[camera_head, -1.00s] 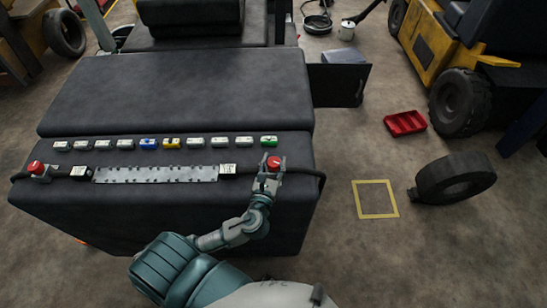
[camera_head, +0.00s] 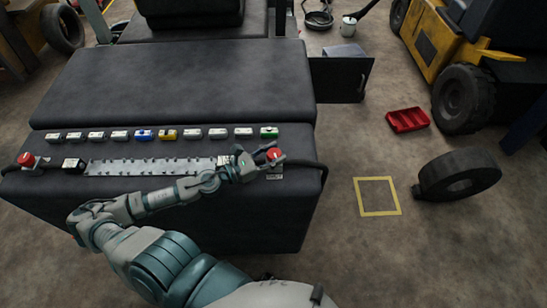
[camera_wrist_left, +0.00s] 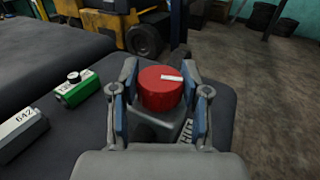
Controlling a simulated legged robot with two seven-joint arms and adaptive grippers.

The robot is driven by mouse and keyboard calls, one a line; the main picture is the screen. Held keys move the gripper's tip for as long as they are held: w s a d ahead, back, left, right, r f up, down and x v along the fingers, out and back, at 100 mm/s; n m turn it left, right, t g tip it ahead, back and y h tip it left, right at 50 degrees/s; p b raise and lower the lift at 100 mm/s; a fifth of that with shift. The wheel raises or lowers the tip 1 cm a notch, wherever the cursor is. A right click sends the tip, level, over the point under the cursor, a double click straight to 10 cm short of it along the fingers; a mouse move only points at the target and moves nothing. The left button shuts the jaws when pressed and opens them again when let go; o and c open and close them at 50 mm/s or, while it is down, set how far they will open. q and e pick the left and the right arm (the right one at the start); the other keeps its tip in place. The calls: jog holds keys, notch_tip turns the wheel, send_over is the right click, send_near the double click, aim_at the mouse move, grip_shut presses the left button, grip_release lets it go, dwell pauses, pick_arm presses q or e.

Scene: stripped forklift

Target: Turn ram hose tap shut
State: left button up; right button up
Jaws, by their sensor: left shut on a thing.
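A red round tap knob (camera_head: 274,154) with a white mark on top stands on a grey base at the right end of the black bench top. A second red tap (camera_head: 27,159) sits at the left end. My left gripper (camera_head: 270,160) reaches in from the left and is shut on the right-hand knob. In the left wrist view the red knob (camera_wrist_left: 161,88) sits between the two blue-padded fingers (camera_wrist_left: 160,98). My right gripper is not in view.
A metal strip (camera_head: 150,166) lies along the bench between the taps. A row of several small blocks runs behind it, with a green one (camera_head: 269,132) near the held tap. A red tray (camera_head: 408,120), a tyre (camera_head: 459,175) and a yellow floor square (camera_head: 378,196) lie to the right.

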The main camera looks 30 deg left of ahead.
pick_arm(q)
jog(key=shift+m+h+b, duration=0.35)
jog(key=shift+m+h, duration=0.05)
jog(key=shift+r+g, duration=0.1)
jog(key=shift+g, duration=0.2)
jog(key=o, duration=0.9)
jog(key=shift+c, duration=0.2)
jog(key=o, duration=0.3)
jog(key=shift+w, duration=0.15)
jog(key=v, duration=1.2)
jog(key=shift+a+f, duration=0.2)
jog(key=shift+f, duration=0.05)
